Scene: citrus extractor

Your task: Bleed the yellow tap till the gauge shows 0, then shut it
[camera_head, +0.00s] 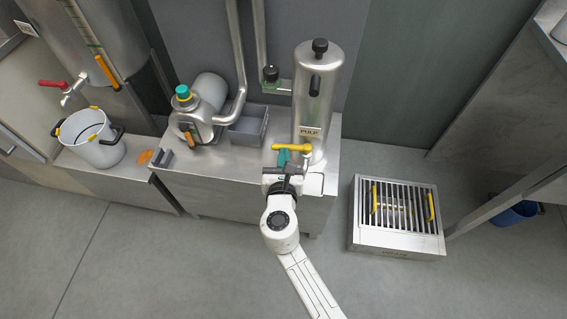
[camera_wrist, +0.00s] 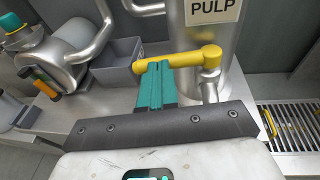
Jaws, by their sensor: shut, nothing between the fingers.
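The yellow tap (camera_head: 292,147) has a bar handle that lies crosswise at the front foot of the steel cylinder marked PULP (camera_head: 318,85). In the wrist view the yellow handle (camera_wrist: 180,58) runs left from its rounded pivot end, on a steel stem. My gripper (camera_head: 284,157) is at the handle's left part. Its teal fingers (camera_wrist: 157,68) are shut together with nothing between them. The fingertips are right at the near side of the handle; I cannot tell whether they touch it. I cannot make out a gauge or a reading in either view.
A grey bin (camera_head: 249,128) and a steel machine with a teal cap (camera_head: 183,92) stand left on the bench. A slatted steel box (camera_head: 398,253) stands on the floor at right.

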